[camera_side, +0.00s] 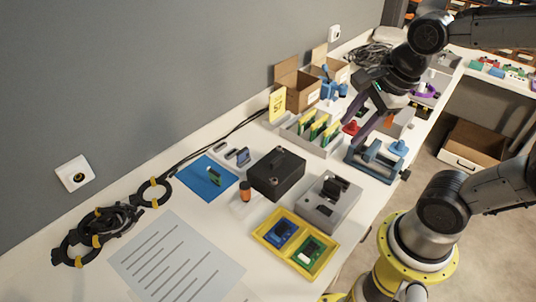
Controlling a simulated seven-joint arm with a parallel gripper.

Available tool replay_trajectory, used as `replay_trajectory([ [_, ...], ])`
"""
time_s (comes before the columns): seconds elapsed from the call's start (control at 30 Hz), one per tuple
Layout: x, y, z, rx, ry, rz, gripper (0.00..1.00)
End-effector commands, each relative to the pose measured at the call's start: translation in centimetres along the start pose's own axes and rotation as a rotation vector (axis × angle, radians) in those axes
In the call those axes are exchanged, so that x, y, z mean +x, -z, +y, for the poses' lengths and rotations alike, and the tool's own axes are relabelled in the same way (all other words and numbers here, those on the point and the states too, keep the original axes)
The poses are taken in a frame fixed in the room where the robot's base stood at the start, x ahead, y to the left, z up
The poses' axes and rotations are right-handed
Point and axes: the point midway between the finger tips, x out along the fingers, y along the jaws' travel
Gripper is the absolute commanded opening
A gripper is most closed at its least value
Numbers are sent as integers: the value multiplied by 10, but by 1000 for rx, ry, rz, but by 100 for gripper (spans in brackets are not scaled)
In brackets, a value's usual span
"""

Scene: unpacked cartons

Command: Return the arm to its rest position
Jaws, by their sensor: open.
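My arm reaches in from the upper right, and its end hangs over the right part of the white bench. My gripper (360,122) points down and to the left, with its dark fingers apart and nothing seen between them. It is above and behind a blue-grey vise-like fixture (376,160), close to a red knobbed part (352,127) in the picture. I cannot tell the exact height of the fingertips. A grey rack (318,142) with upright green and yellow boards stands left of the gripper.
Open cartons (297,84) stand against the wall. A black box (277,174), a grey device (328,202) and a yellow tray (264,238) with two boards fill the middle. A blue mat (200,188), coiled cables (97,228) and a paper sheet (175,262) lie left.

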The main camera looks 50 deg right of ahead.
Motion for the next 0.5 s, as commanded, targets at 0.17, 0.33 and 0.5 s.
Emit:
replay_trajectory([
  [0.17, -16, 0, 12, -445, 61, -27, 48],
  [0.33, -26, 1, 22, -867, 110, -25, 48],
  [0.5, -31, 5, 31, -1281, 141, -3, 48],
])
